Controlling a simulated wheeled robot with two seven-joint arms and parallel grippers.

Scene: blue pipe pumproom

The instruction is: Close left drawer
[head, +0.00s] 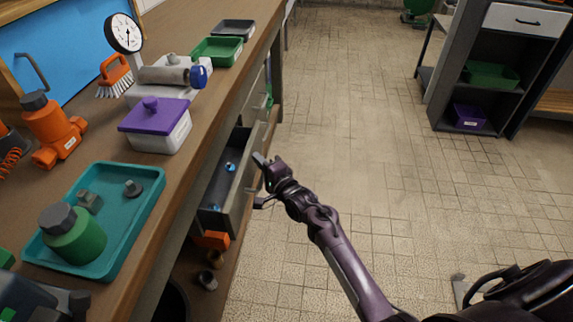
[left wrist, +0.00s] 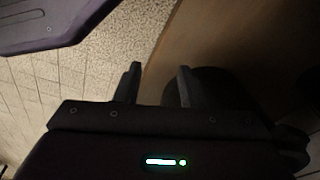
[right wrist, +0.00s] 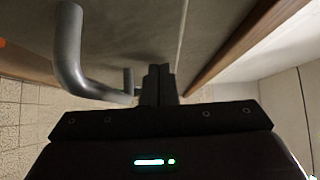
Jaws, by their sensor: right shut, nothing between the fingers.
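A grey drawer (head: 234,184) under the workbench stands open in the head view, with small blue-marked items (head: 231,167) inside. My right gripper (head: 262,163) is at the outer side of its front panel. The right wrist view shows the shut, empty fingers (right wrist: 159,82) close to a grey panel (right wrist: 150,35), beside a bent grey bar handle (right wrist: 68,55) that is not between them. I cannot tell whether the fingertips touch the panel. My left gripper (left wrist: 157,84) is open and empty in the left wrist view; it is out of the head view.
The workbench top (head: 185,140) holds a teal tray (head: 125,245), a purple-lidded box (head: 157,118) and orange fittings (head: 57,128). Small parts (head: 208,279) lie on the shelf below the drawer. The tiled floor (head: 350,130) is clear to the right, up to a dark shelf unit (head: 495,60).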

